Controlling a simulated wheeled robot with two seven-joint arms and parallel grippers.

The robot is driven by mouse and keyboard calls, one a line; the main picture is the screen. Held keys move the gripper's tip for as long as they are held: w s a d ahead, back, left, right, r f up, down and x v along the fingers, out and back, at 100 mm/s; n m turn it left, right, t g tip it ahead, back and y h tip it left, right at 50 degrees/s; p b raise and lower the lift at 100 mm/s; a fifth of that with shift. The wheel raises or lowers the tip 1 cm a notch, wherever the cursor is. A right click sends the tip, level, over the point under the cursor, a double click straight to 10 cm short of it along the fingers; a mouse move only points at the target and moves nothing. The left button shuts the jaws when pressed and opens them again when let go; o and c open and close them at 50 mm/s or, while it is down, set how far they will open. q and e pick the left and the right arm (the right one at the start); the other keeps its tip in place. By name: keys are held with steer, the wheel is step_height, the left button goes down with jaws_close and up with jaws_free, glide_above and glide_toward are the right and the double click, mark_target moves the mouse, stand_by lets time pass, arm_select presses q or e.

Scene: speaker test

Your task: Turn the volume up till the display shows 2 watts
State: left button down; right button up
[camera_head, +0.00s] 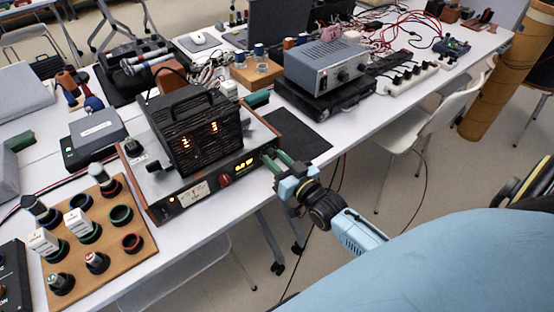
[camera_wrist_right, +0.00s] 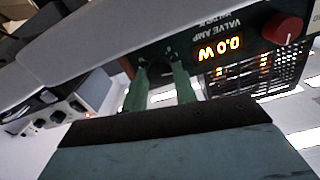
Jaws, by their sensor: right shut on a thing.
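The valve amplifier has a wooden case (camera_head: 158,213) with a black front panel. Its display (camera_head: 243,165) glows orange; in the right wrist view, where the picture is upside down, the display (camera_wrist_right: 219,47) reads 0.0 W. My right gripper (camera_head: 273,160) is at the right end of the front panel. In the wrist view its two green fingers (camera_wrist_right: 166,62) reach the panel beside the display and are shut on a small dark knob, mostly hidden between the fingertips. A red knob (camera_head: 225,181) sits on the display's other side. My left gripper is not in view.
A black caged unit with glowing tubes (camera_head: 197,130) stands on the amplifier. A grey instrument (camera_head: 327,65) stands behind. A dark mat (camera_head: 300,137) lies right of the amplifier.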

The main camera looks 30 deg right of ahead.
steer(key=o, duration=1)
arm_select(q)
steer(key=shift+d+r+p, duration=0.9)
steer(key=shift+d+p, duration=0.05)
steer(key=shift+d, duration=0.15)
arm_select(e)
steer(key=s, duration=0.9)
steer(key=s+d, duration=0.1)
steer(key=s, duration=0.3)
steer(key=shift+s, duration=0.2)
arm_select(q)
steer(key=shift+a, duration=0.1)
